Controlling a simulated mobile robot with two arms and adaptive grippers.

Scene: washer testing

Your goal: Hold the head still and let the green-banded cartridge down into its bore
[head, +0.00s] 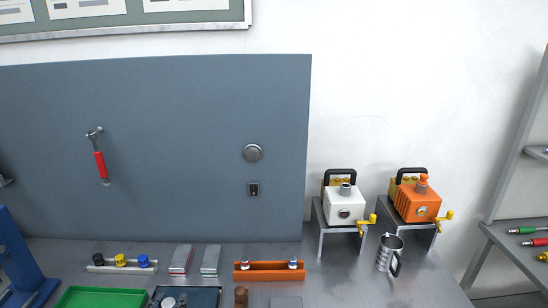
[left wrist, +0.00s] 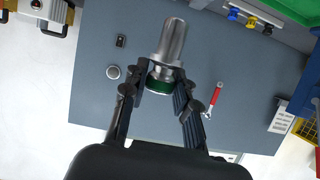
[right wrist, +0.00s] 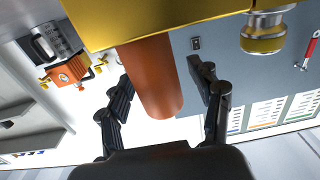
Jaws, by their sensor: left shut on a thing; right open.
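The cartridge (left wrist: 173,42) is a silvery cylinder with a dark green band (left wrist: 164,84) at the end nearest my wrist. My left gripper (left wrist: 160,80) is shut on it around the banded end. In the right wrist view a large yellow block (right wrist: 165,18), seemingly the head, fills the top edge. A thick brown cylindrical handle (right wrist: 150,80) sticks out from it. My right gripper (right wrist: 161,74) is open, with one finger on each side of the handle; contact cannot be told. A brass collar with a silvery ring (right wrist: 264,35) shows beside the block. I cannot make out the bore.
A white washer (head: 343,206) and an orange washer (head: 415,203) stand on metal stands, with a steel mug (head: 388,254) in front. An orange rack (head: 268,272), a white rack (head: 140,268) and a green tray (head: 90,298) lie on the bench.

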